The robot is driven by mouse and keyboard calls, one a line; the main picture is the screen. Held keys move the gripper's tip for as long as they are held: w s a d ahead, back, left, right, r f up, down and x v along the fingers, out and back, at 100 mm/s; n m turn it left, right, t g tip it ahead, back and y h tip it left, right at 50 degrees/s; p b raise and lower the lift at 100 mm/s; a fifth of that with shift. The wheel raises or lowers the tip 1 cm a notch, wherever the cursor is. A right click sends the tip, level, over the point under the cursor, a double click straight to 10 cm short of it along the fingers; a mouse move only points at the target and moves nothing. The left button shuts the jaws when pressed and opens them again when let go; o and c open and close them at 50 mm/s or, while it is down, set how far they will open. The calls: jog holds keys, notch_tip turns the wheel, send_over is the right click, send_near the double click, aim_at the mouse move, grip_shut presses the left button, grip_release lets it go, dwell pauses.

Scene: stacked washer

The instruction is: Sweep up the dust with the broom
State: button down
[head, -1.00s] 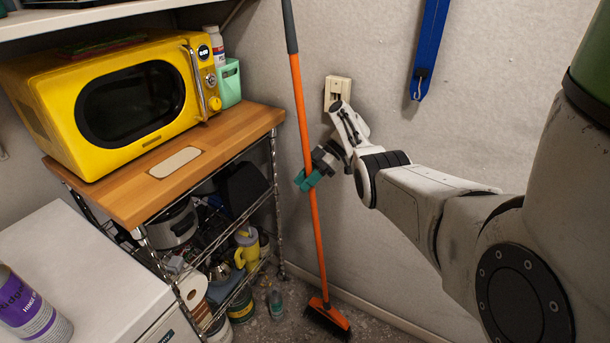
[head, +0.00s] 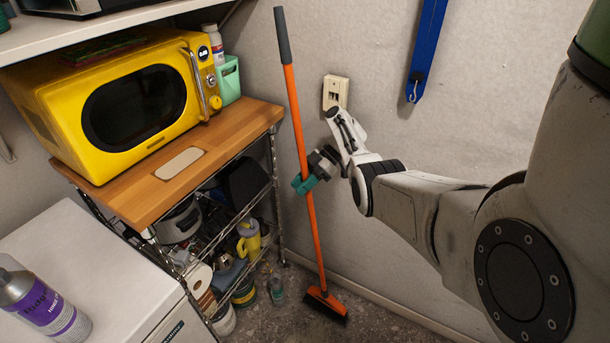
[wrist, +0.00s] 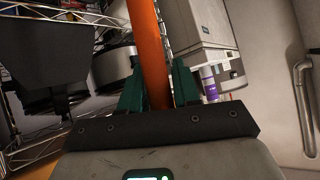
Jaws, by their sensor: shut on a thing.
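The broom has an orange handle (head: 300,127) with a dark grey grip at the top and an orange head with dark bristles (head: 326,303) at the bottom. It leans slightly, with its head at the floor; whether the bristles touch the floor is hard to tell. My gripper (head: 304,184) is shut on the middle of the handle with its teal fingers. In the wrist view, the handle (wrist: 149,50) runs between the green fingers (wrist: 158,85). The floor (head: 372,326) looks speckled grey, and I cannot tell dust apart from it.
A wire shelf rack with a wooden top (head: 240,123) holds a yellow microwave (head: 60,120) and stands left of the broom. A small bottle (head: 276,290) is on the floor by the rack. A white cabinet (head: 110,262) is at lower left. The wall (head: 420,140) is close behind.

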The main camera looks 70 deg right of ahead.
jog(key=shift+a+f, duration=0.3)
jog(key=shift+a, duration=0.05)
jog(key=a+p, duration=0.2)
jog(key=p, duration=0.1)
jog(key=a+p, duration=0.1)
jog(key=shift+w+a+r, duration=0.15)
jog(key=shift+w+a, duration=0.1)
jog(key=shift+a, duration=0.15)
